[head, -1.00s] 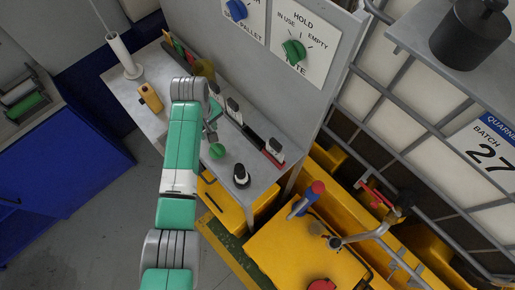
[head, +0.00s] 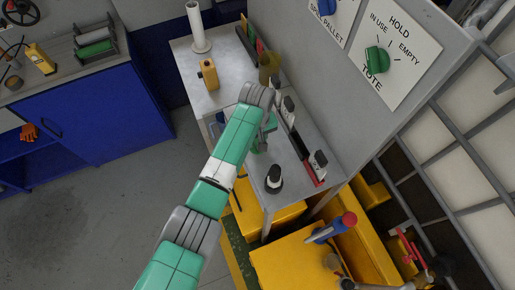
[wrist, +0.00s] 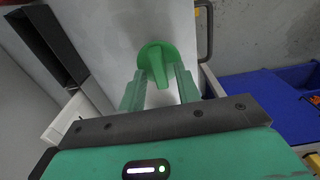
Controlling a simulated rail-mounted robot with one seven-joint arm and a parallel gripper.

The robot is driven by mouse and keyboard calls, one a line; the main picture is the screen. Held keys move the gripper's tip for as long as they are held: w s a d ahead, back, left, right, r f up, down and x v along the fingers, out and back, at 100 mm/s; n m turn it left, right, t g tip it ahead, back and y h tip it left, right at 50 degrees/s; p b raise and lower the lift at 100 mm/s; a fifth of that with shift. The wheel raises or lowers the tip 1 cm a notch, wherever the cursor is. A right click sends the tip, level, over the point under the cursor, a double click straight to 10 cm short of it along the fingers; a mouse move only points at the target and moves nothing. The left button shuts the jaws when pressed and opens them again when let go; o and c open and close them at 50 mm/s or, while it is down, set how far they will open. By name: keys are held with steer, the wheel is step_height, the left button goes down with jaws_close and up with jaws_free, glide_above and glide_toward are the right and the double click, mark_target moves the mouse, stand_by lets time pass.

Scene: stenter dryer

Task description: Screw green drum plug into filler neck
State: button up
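The green drum plug (wrist: 153,50) has a round disc and a raised grip bar. It is on the grey bench in the wrist view, and a small green patch by the gripper in the head view (head: 261,146) appears to be the same plug. My gripper (wrist: 160,85) is open, its two green fingers on either side of the grip bar with gaps showing. In the head view my gripper (head: 268,122) is low over the bench, partly hidden by my arm. I cannot identify the filler neck for certain.
A blue cabinet (head: 95,125) stands left beyond open floor.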

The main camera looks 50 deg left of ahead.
steer(key=shift+f, duration=0.1)
steer(key=shift+c, duration=0.2)
jaws_close()
steer(key=shift+r+p, duration=2.55)
steer(key=shift+p, duration=0.1)
